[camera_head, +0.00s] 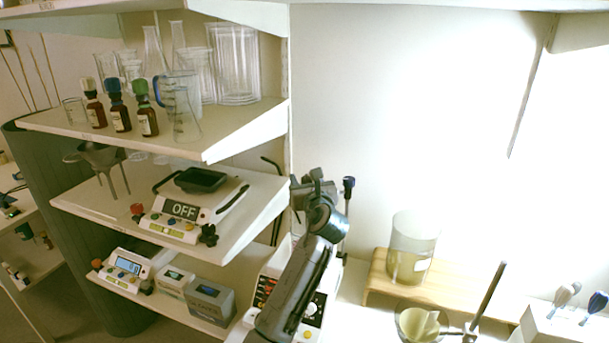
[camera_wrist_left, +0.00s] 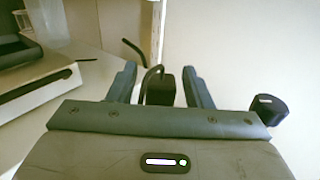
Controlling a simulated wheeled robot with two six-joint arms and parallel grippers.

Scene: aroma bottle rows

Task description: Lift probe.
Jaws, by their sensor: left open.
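My left gripper (camera_head: 314,190) is open, reaching up in front of the white bench device. In the left wrist view its two fingers (camera_wrist_left: 168,88) stand apart, one on each side of a dark block with a curved black cable, which looks like the probe (camera_wrist_left: 160,88). I cannot tell whether the fingers touch it. In the head view the probe is mostly hidden behind or among the gripper parts. My right gripper is not in view.
A rod with a dark blue knob (camera_head: 348,183) stands just right of the gripper; the knob shows in the wrist view (camera_wrist_left: 268,108). The white device (camera_head: 264,285) is below. Shelves on the left hold a scale (camera_head: 182,212) and bottles (camera_head: 120,118). A beaker (camera_head: 411,248) stands on a wooden stand (camera_head: 450,290).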

